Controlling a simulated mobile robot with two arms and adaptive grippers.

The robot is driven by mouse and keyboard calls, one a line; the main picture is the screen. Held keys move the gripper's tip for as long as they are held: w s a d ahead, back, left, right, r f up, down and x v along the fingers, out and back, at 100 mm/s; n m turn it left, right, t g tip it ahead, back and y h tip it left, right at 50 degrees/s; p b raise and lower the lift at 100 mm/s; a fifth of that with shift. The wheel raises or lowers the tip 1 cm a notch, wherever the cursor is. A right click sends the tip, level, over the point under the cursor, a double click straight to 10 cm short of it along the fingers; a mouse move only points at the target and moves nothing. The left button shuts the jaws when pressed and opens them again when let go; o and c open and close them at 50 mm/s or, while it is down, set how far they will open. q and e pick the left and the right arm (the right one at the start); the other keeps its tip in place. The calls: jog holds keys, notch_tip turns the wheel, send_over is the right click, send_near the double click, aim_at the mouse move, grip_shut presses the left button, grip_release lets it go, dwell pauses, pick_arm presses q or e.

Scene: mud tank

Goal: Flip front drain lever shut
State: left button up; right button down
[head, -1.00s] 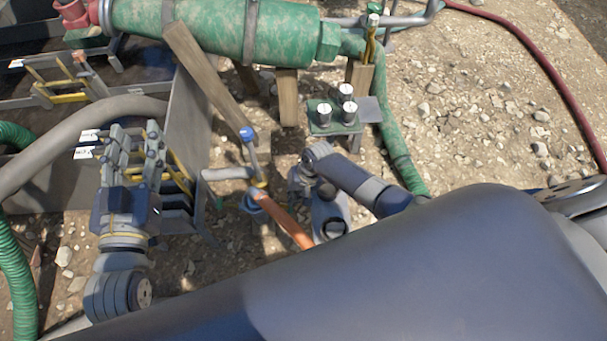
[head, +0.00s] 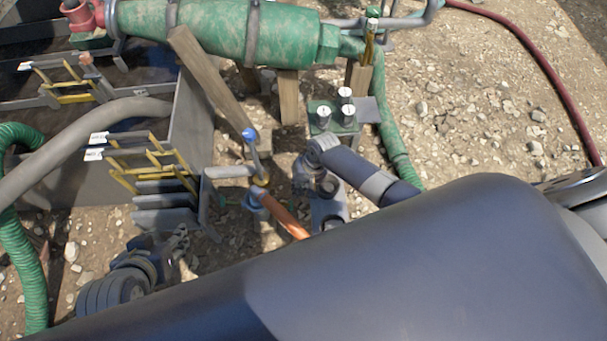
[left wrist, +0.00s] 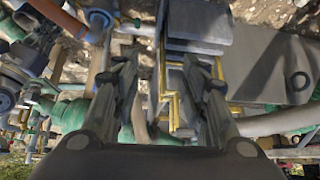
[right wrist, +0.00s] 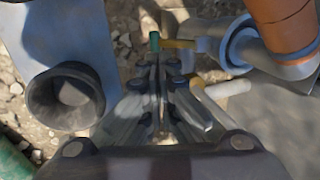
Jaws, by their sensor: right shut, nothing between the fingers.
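The front drain lever appears to be the yellow lever with a green tip (right wrist: 155,40) in the right wrist view. It sticks out to the left from a blue collar (right wrist: 238,48) on an orange pipe (right wrist: 285,22).
A yellow-framed rack (head: 150,160) stands above my left gripper. A blue-capped upright lever (head: 250,136) rises behind the orange pipe. A dark ring (right wrist: 70,95) on a blue-grey plate lies left of my right gripper. A green tank (head: 220,35) crosses the back.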

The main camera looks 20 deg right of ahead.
pick_arm(q)
jog(key=s+a+g+p, duration=0.2)
jog(key=s+g+p, duration=0.1)
jog(key=s, duration=0.3)
jog(key=shift+s+f+g+y, duration=0.25)
jog(key=shift+f+g+y, duration=0.15)
jog(key=shift+f, duration=0.05)
pick_arm(e)
jog(key=v, duration=0.7)
jog(key=shift+a, duration=0.1)
